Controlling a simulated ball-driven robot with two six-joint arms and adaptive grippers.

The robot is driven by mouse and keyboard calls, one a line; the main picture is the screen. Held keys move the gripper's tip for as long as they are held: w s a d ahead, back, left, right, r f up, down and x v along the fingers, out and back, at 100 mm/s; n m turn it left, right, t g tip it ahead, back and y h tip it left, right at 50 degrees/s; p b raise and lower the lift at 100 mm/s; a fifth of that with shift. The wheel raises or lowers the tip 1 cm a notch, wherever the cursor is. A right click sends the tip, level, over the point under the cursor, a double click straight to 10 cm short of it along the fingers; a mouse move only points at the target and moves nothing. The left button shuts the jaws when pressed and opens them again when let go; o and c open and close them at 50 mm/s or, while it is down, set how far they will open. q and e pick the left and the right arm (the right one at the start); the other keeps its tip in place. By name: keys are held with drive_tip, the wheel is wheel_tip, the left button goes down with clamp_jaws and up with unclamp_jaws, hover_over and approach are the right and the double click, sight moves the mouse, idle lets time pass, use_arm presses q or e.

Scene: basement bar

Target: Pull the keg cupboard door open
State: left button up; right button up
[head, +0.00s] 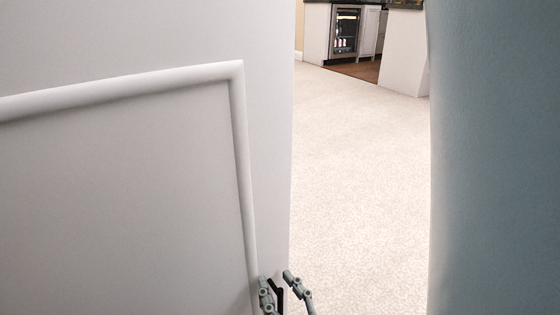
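A large white door (120,190) with a raised frame moulding fills the left half of the head view, very close. No label or contents show to confirm it is the keg cupboard door. A small black handle (278,288) is near its right edge at the bottom of the picture. My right gripper (282,288) is at this handle, its two grey-green fingers apart. One finger is left of the handle and the other is right of it, with a gap on the right. Contact is unclear. My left gripper is out of view.
A blue-grey wall (495,160) stands close on the right. Between door edge and wall is open pale carpet (355,190). Far back are a lit glass-front drinks fridge (345,32), white cabinets (369,30) and a white counter end (404,52).

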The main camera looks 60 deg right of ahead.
drive_tip(key=shift+r, duration=2)
